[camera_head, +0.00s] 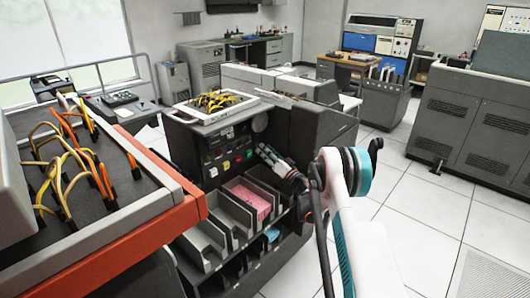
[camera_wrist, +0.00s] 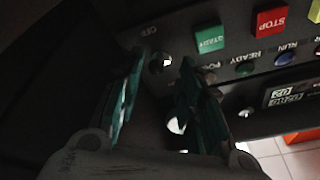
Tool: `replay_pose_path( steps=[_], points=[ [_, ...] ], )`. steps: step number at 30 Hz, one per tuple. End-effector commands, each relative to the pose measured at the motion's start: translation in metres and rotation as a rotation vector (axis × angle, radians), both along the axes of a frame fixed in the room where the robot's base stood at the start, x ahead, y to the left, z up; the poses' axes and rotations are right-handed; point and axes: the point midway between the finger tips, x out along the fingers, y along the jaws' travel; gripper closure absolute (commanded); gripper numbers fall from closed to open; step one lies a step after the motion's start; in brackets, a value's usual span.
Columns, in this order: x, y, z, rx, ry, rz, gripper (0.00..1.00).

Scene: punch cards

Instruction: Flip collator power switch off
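The collator (camera_head: 170,140) is the dark grey machine in the middle of the head view, with a control panel (camera_head: 228,158) on its front. In the head view my gripper (camera_head: 264,152) is close to the right side of that panel. In the wrist view a small pale metal switch (camera_wrist: 160,63) sits on the dark panel below the word OFF, at the upper left. My gripper (camera_wrist: 163,66) shows two dark teal fingers apart, with the switch in the gap between their tips. Contact with the switch cannot be told. Its lever position is unclear.
In the wrist view a green START button (camera_wrist: 209,40) and a red STOP button (camera_wrist: 271,22) lie right of the switch. Card pockets, one with pink cards (camera_head: 249,200), are below the panel. An orange-edged machine (camera_head: 130,245) stands at left. White floor is free at right.

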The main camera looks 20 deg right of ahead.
Motion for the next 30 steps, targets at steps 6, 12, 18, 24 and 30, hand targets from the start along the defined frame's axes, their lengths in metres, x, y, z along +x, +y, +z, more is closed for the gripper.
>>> replay_pose_path(
  steps=[6,12,18,24,30],
  points=[
    [-0.035,-0.015,-0.01,0.001,0.0,-0.003,0.66],
    [-0.071,-0.028,-0.021,0.0,0.0,-0.002,0.66],
    [-0.094,-0.036,-0.028,0.0,0.0,-0.002,0.66],
    [-0.102,-0.039,-0.031,0.0,0.0,0.0,0.66],
    [-0.102,-0.039,-0.031,0.0,0.001,-0.001,0.66]
  ],
)
